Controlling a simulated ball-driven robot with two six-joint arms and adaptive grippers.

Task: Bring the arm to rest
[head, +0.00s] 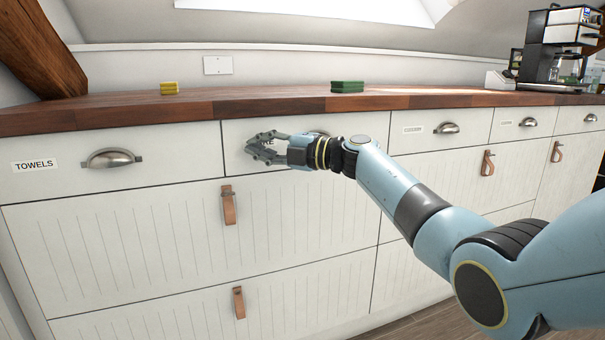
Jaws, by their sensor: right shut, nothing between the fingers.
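My right arm (395,187) comes in from the right and reaches across the front of the white cabinets. My right gripper (252,148) is shut and empty. It is in front of the second top drawer (236,135) from the left and partly covers that drawer's label and handle. Whether it touches the drawer front I cannot tell. My left gripper does not show.
A drawer labelled TOWELS (60,162) with a metal cup handle (111,158) is at the left. Leather pulls (228,205) hang on lower drawers. The wooden counter (250,104) holds a yellow sponge (169,88), a green block (347,86) and a coffee machine (556,45).

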